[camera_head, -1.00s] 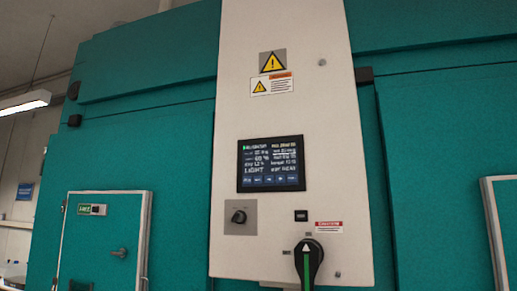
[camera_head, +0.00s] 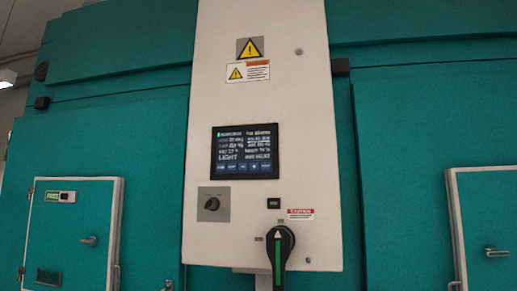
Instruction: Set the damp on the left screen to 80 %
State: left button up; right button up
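One screen (camera_head: 245,151) is in view, dark with white text and a row of blue buttons along its bottom edge. It is set in the white control panel (camera_head: 262,100) between teal chamber walls. Its small text is blurred; a large word, LIGHT, can be made out at its lower left, but I cannot read the damp value. I cannot tell whether it is the left screen, since no other screen shows. Neither of my grippers is in view.
Below the screen are a black knob (camera_head: 212,204) on a grey plate and a big black rotary handle (camera_head: 278,252) with a green stripe. Closed teal doors stand at the left (camera_head: 70,235) and right (camera_head: 490,225). Warning signs (camera_head: 250,48) sit above the screen.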

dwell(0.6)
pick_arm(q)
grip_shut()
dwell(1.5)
